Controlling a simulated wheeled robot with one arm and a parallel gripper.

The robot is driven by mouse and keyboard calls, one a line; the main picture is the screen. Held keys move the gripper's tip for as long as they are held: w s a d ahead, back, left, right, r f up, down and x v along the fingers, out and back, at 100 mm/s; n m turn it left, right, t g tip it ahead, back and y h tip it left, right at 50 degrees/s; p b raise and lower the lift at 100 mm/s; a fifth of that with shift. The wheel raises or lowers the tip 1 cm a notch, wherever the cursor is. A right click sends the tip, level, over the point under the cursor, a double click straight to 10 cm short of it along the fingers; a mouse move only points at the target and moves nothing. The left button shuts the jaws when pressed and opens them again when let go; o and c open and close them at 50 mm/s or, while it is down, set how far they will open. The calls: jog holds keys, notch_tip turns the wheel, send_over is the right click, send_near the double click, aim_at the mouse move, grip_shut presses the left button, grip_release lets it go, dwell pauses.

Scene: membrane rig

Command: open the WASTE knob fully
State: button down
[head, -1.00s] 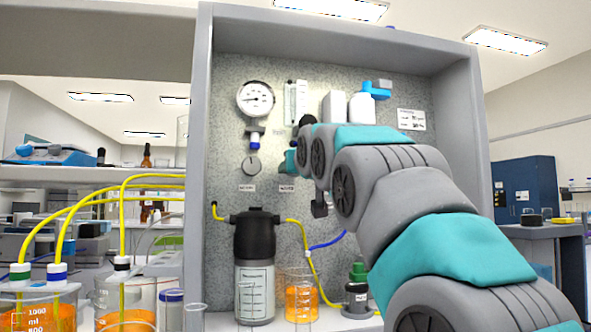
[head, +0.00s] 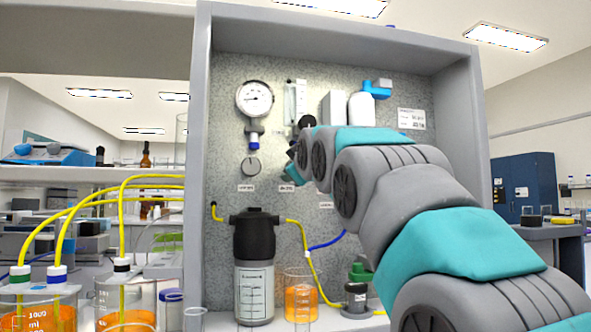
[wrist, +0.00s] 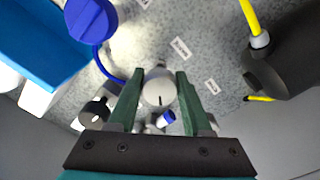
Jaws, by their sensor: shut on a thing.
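In the wrist view, a round pale grey knob (wrist: 158,92) with a dark index line sits between the two green fingers of my gripper (wrist: 158,74). My gripper is shut on this knob. In the head view, my gripper (head: 290,172) is at the speckled panel, just above a small label (head: 287,188). My wrist hides the held knob there. The label's print is too small to read, so I cannot confirm that it says WASTE. A separate grey round knob (head: 250,167) is on the panel to the left, below a pressure gauge (head: 254,98).
A black-topped filter housing (head: 254,240) with yellow tubing stands below my gripper. A beaker of orange liquid (head: 299,295) is beside it. A white bottle (head: 361,108) is at the upper right. A grey frame (head: 200,120) encloses the panel.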

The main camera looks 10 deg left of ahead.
jog(key=n, duration=0.6)
jog(key=shift+n, duration=0.3)
jog(key=n, duration=0.6)
jog(key=shift+r, duration=0.1)
jog(key=n, duration=0.6)
jog(key=shift+n, duration=0.3)
jog(key=n, duration=0.6)
jog(key=shift+n, duration=0.4)
jog(key=shift+c, duration=1.7)
grip_release()
jog(key=shift+s, duration=0.15)
